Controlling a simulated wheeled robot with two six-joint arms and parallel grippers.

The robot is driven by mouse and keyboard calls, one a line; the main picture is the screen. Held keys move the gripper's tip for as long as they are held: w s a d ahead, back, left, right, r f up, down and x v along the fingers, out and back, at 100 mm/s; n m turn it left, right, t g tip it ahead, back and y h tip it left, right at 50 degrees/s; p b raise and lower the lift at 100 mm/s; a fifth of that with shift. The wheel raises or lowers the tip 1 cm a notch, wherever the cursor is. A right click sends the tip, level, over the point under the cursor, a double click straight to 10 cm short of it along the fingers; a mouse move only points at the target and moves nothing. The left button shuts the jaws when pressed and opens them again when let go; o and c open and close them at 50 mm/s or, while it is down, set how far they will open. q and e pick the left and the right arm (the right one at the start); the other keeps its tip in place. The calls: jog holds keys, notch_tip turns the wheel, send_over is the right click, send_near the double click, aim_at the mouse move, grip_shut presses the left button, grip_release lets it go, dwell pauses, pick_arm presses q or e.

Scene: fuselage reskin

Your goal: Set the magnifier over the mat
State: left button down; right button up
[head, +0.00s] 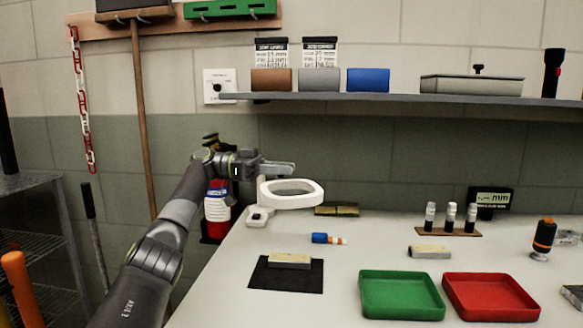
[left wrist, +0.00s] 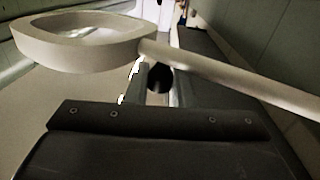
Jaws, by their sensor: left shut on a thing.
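The magnifier (head: 290,203) is white, with a ring-shaped head on a post above a small base (head: 260,216) at the table's back left. Its ring (left wrist: 85,40) and pale arm also show in the left wrist view. My left gripper (head: 285,168) is shut on the magnifier near the top of its post; the exact contact is hard to see. The black mat (head: 258,281) lies in front of the magnifier, with a tan block (head: 289,260) on its back edge. The ring is behind the mat, not above it. My right gripper is not in view.
A green tray (head: 400,316) and a red tray (head: 490,318) stand at the front right. A blue and orange item (head: 328,239) lies between magnifier and trays. A vial rack (head: 447,233) and a second block (head: 430,252) are to the right. A shelf (head: 400,99) runs above.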

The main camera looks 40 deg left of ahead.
pick_arm(q)
jog(key=shift+s+a+g, duration=0.15)
jog(key=shift+s+g, duration=0.1)
jog(key=shift+g, duration=0.05)
jog(key=c, duration=1.3)
grip_release()
